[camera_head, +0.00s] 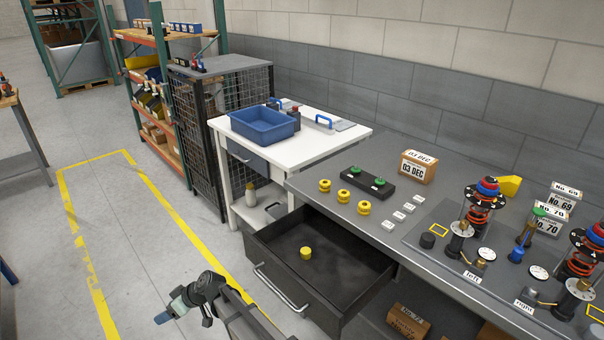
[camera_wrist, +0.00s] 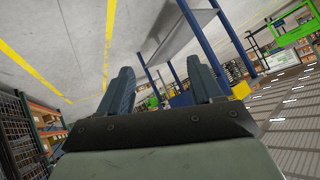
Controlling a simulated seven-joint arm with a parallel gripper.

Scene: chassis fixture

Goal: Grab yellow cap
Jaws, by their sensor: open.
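Three yellow caps stand in a slanting row on the grey bench top: a left one (camera_head: 325,185), a middle one (camera_head: 343,196) and a right one (camera_head: 364,207). Another yellow cap (camera_head: 306,253) lies inside the open dark drawer (camera_head: 345,262) under the bench. My gripper (camera_head: 163,318) is low in the head view, left of the drawer front and apart from all the caps. In the wrist view my gripper (camera_wrist: 158,92) shows two spread fingers with nothing between them. The wrist view shows no cap.
The drawer handle (camera_head: 277,290) sticks out toward my arm. Spring fixtures (camera_head: 480,210) crowd the bench's right. A white table (camera_head: 330,145) holds a blue bin (camera_head: 262,125).

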